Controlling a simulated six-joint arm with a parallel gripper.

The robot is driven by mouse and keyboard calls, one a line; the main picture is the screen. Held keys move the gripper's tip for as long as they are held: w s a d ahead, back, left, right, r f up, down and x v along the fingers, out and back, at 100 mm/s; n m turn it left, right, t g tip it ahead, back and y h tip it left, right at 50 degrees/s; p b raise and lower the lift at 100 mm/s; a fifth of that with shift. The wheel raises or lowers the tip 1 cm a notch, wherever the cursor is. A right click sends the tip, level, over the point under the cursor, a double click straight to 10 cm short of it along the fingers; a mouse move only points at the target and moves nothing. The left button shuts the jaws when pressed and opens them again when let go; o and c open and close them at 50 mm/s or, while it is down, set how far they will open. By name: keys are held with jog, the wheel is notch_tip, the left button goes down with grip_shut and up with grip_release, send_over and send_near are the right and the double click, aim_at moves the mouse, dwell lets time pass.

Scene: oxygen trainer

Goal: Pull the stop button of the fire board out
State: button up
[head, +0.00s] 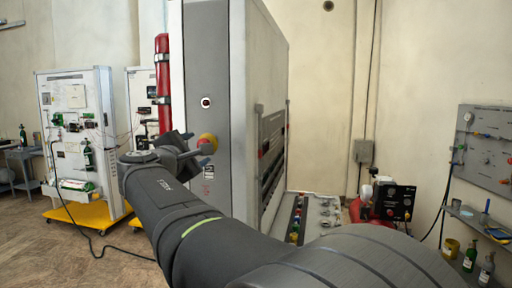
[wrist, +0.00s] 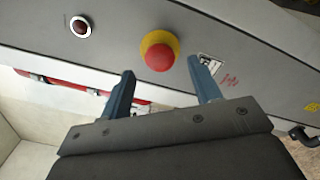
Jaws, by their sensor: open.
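The stop button (wrist: 159,54) is a red mushroom knob on a yellow collar, set in the grey side panel of the fire board (wrist: 120,25). In the head view the button (head: 207,142) shows on the narrow grey face of the tall cabinet, partly hidden by my gripper. My gripper (wrist: 162,88) is open, with one blue finger on each side below the knob in the wrist view. The fingertips do not reach around the knob in that view; I cannot tell the depth gap. In the head view my gripper (head: 205,152) is right at the button.
A round dark red lamp (wrist: 80,27) sits on the same panel. A label (wrist: 209,63) is beside the button. A red cylinder (head: 163,85) stands along the cabinet's left edge. A bench with coloured knobs (head: 297,220) is to the right.

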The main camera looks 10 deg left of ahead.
jog(key=shift+w, duration=1.55)
